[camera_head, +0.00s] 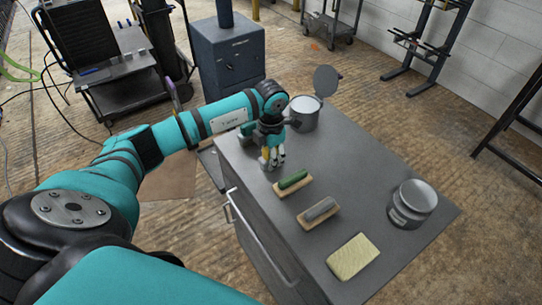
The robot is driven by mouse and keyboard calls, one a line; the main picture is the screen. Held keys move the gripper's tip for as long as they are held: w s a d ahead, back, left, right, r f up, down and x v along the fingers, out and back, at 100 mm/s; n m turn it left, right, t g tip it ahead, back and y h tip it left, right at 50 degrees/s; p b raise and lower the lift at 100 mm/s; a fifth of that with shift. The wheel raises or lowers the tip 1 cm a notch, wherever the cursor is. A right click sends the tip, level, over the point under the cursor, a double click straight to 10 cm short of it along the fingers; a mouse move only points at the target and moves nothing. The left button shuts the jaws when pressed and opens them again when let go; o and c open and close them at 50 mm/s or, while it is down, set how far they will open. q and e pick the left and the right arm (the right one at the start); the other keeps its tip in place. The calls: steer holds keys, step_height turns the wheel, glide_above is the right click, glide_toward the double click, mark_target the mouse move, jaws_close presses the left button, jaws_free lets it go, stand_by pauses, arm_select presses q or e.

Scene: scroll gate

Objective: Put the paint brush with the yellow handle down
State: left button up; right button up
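My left gripper (272,162) points down over the far left part of the grey cabinet top, beside an open can. A small yellow piece, the handle of the paint brush (265,153), shows between its fingers. The gripper looks shut on it. Most of the brush is hidden by the fingers, and I cannot tell whether it touches the top. My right gripper is not in view.
The cabinet top (365,170) holds a green-handled brush (293,180), a grey-handled brush (320,209), a pale yellow block (353,256), a metal can (303,115) with its lid raised and a grey pot (412,203). Its middle right is clear.

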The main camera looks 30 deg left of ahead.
arm_select(q)
steer(key=o, duration=0.4)
steer(key=shift+c, duration=0.2)
steer(key=shift+f, duration=0.15)
step_height(320, 180, up, 4)
steer(key=b, duration=0.2)
steer(key=shift+a+r+b, duration=0.1)
steer(key=shift+r+b, duration=0.1)
steer(key=shift+b, duration=0.1)
step_height(320, 180, up, 13)
steer(key=b, duration=0.1)
steer(key=shift+s+b, duration=0.2)
steer(key=shift+b, duration=0.15)
